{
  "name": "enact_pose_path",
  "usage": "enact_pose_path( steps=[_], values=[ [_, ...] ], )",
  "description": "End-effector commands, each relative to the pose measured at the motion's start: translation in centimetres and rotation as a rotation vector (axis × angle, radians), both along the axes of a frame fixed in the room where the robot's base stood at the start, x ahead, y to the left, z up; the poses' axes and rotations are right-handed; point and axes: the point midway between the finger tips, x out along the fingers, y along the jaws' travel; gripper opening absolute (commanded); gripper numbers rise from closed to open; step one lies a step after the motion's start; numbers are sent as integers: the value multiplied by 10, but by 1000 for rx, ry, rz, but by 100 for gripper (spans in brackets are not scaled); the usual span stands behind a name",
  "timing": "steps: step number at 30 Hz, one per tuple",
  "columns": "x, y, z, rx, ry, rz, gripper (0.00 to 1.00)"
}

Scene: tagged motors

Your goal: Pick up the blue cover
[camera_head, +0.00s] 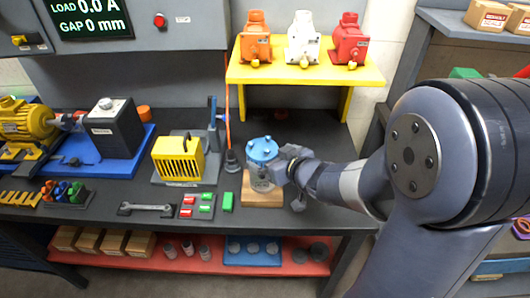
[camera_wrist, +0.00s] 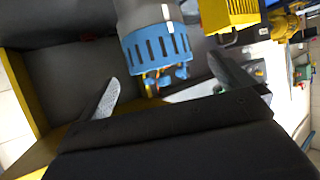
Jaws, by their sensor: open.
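The blue cover (camera_head: 262,149) sits on top of an upright grey motor body on a wooden block (camera_head: 262,190). Small blue knobs show on its top. In the wrist view a blue slotted band (camera_wrist: 157,48), apparently the cover, shows around the end of the grey body (camera_wrist: 145,14), with small yellow and blue parts at its edge. My gripper (camera_head: 285,168) is just right of the motor in the head view. In the wrist view its two fingers (camera_wrist: 165,84) are apart, one on either side of the blue band. I cannot tell whether they touch it. My gripper holds nothing that I can see.
A yellow shelf (camera_head: 300,77) with orange, white and red units stands behind. A yellow grilled box (camera_head: 179,157) is to the left. Red and green blocks and a wrench (camera_head: 145,208) lie in front on the dark bench. A cable hangs left of the motor.

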Motion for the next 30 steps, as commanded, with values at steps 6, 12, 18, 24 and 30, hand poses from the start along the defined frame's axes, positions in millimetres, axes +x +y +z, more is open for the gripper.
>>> enact_pose_path(
  steps=[6, 12, 18, 24, 30],
  values=[
    [12, 8, -7, 0, 0, 0, 100],
    [24, 15, -18, -1, 2, 1, 100],
    [42, 25, -30, -1, 2, 0, 100],
    [50, 30, -35, -2, 0, 0, 100],
    [50, 30, -34, -2, -1, -1, 100]
  ],
)
